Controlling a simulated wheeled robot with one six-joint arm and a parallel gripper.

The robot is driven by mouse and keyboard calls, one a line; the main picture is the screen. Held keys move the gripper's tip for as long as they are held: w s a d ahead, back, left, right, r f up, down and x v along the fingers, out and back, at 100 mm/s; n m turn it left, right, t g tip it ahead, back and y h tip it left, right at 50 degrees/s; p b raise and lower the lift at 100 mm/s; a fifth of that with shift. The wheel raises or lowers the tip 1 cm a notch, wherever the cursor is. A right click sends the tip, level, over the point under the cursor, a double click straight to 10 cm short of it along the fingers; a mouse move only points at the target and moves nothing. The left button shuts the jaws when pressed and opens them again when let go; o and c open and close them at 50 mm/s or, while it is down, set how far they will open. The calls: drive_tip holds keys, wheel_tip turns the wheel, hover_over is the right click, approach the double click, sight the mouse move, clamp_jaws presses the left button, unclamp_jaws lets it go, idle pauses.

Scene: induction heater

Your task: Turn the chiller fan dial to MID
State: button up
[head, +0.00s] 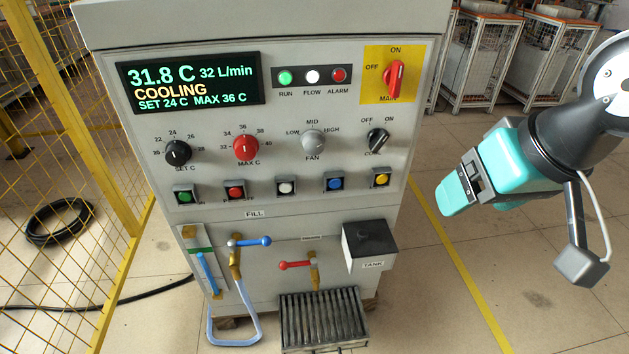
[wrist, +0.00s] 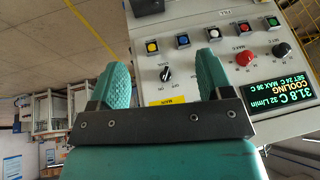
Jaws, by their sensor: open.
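The chiller fan dial (head: 313,142) is a grey knob on the front panel in the head view, with LOW, MID and HIGH printed around its top. I cannot tell clearly which mark its pointer faces. My gripper (head: 459,193) is to the right of the chiller, apart from the panel, and empty. In the wrist view my gripper (wrist: 160,78) has its two teal fingers spread. The panel appears upside down there, with the black COOL switch (wrist: 165,74) between the fingers. The fan dial is hidden in that view, apparently behind the right finger.
Beside the fan dial are the red MAX C dial (head: 246,148) and black COOL switch (head: 378,140). Coloured buttons (head: 286,187) run below; the red MAIN switch (head: 395,78) is above right. A yellow mesh fence (head: 125,215) stands left. Open floor lies right.

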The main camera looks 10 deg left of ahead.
drive_tip(key=w+a+f+m+t+h+b, duration=0.1)
drive_tip(key=w+f+t+b, duration=0.2)
drive_tip(key=w+f+b, duration=0.25)
drive_tip(key=w+a+f+m+t+b, duration=0.2)
drive_tip(key=w+f+b, duration=0.2)
drive_tip(key=f+b, duration=0.3)
drive_tip(key=n+t+y+b, duration=0.2)
drive_tip(key=t+y+b, duration=0.2)
drive_tip(key=t+b, duration=1.5)
approach(314, 151)
drive_tip(key=w+r+g+p, duration=0.1)
drive_tip(key=r+g+p, duration=0.1)
drive_tip(key=p, duration=0.2)
drive_tip(key=r+g+p, duration=0.2)
drive_tip(key=r+p, duration=0.1)
drive_tip(key=p, duration=0.1)
drive_tip(key=w+r+g+p, duration=0.1)
drive_tip(key=r+g+p, duration=0.1)
drive_tip(key=p, duration=0.3)
drive_tip(key=shift+w+a+r, duration=0.15)
drive_tip(key=shift+w+r, duration=0.1)
drive_tip(key=shift+w, duration=0.1)
drive_tip(key=p+x, duration=0.2)
drive_tip(key=p, duration=0.1)
drive_tip(key=shift+f+p, duration=0.1)
drive_tip(key=shift+p, duration=0.25)
drive_tip(key=shift+w+a+p, duration=0.15)
drive_tip(key=shift+w+p, duration=0.35)
drive_tip(key=shift+p, duration=0.35)
drive_tip(key=shift+f, duration=0.1)
